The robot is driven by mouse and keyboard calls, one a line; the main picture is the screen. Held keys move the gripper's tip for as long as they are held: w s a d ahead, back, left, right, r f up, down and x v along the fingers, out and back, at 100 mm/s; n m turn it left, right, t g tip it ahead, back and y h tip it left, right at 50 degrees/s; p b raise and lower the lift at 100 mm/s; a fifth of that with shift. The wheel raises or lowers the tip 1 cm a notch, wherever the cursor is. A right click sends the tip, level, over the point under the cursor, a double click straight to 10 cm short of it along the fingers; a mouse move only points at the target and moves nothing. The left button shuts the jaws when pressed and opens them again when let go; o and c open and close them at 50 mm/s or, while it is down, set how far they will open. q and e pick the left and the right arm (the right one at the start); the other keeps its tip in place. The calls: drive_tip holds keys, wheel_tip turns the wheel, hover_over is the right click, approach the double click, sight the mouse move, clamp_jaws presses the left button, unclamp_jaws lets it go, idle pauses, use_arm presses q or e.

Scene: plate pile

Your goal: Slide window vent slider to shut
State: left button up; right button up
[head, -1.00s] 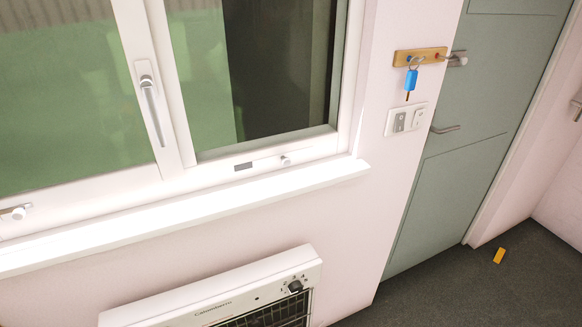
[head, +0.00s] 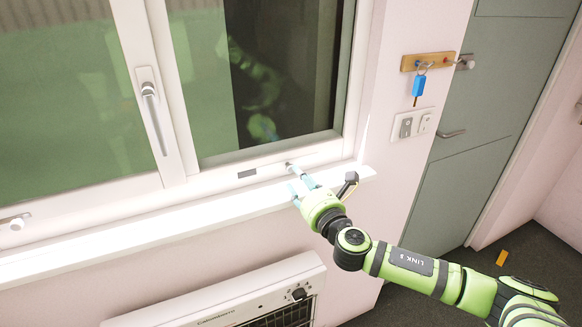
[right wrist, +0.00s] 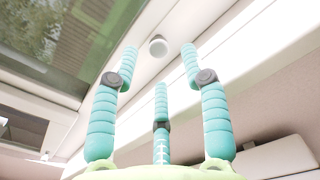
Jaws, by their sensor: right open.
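The window's bottom frame has a vent strip with a small dark slot (head: 247,174) and, to its right, a pale round slider knob (head: 290,166). The knob (right wrist: 158,46) also shows in the right wrist view, just beyond and between my fingertips. My right gripper (head: 299,181) has teal fingers spread open in front of the knob. No contact with it is clear. My left gripper is not in view.
The white window sill (head: 190,219) juts out below the gripper, with a heater (head: 240,290) under it. A window handle (head: 151,108) is to the left, and a similar knob (head: 17,223) is at far left. Keys (head: 418,84) hang at right.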

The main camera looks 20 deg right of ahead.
sight(292, 170)
drive_tip(key=shift+w+r, duration=0.25)
drive_tip(key=shift+w, duration=0.3)
drive_tip(key=shift+w+p, duration=0.45)
drive_tip(key=shift+w, duration=0.8)
drive_tip(key=shift+w+f, duration=0.1)
drive_tip(key=shift+w, duration=0.4)
drive_tip(key=shift+c, duration=1.2)
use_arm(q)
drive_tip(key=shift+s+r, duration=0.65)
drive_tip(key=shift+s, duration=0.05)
use_arm(e)
clamp_jaws()
